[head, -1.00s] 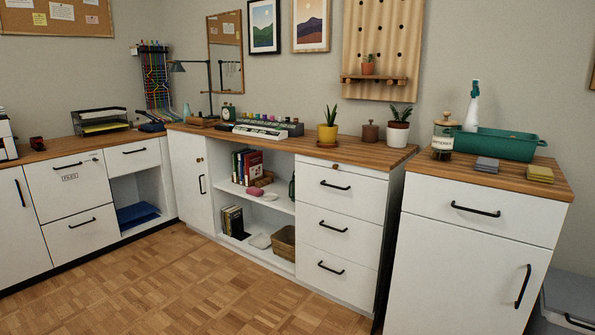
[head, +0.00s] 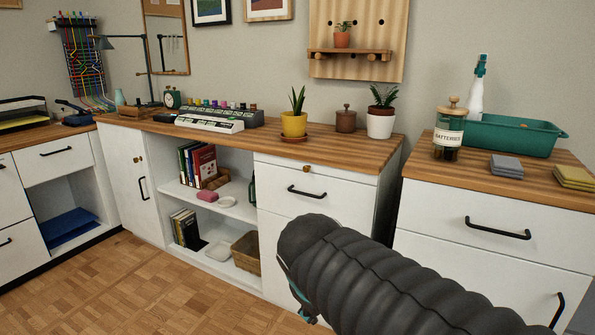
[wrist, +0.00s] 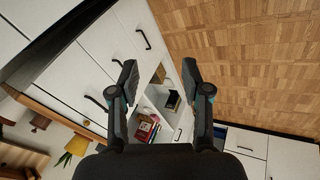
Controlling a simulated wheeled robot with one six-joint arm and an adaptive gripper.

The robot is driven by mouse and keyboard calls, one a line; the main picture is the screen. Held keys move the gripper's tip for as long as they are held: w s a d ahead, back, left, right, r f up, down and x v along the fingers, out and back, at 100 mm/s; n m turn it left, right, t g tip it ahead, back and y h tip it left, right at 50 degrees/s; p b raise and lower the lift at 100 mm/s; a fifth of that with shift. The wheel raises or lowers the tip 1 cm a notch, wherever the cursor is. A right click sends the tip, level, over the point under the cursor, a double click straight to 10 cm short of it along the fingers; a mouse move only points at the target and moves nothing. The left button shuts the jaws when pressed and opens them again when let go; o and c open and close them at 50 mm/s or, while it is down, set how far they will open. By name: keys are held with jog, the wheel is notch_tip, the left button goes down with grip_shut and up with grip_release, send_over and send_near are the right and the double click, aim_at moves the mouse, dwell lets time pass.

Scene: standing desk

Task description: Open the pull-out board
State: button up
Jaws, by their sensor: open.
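The pull-out board (head: 340,175) shows as a thin white front just under the wooden top of the middle cabinet, above its top drawer. A small brass knob (head: 306,169) sits on it. The board looks flush with the cabinet. In the wrist view my gripper (wrist: 159,72) is open and empty, its two dark fingers apart in front of the cabinet, with shelves seen between them. In the head view my arm rises from the lower right, below and apart from the board, and hides the lower drawers.
A black handle (head: 307,192) is on the top drawer below the board. The wooden top (head: 345,149) carries a yellow pot (head: 294,123) and a white pot (head: 380,123). The right cabinet (head: 445,215) stands close by. Open shelves (head: 225,207) lie left of the drawers.

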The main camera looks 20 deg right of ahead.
jog(key=w+d+r+n+h+b, duration=0.15)
jog(key=w+d+n+h, duration=0.35)
jog(key=w, duration=0.5)
jog(key=n+t+h+b, duration=0.2)
jog(key=n+t+h, duration=0.4)
jog(key=n, duration=1)
send_near(305, 169)
jog(key=x, duration=0.9)
jog(key=shift+w+d, duration=0.1)
jog(key=shift+d, duration=0.2)
jog(key=shift+r, duration=0.1)
grip_shut()
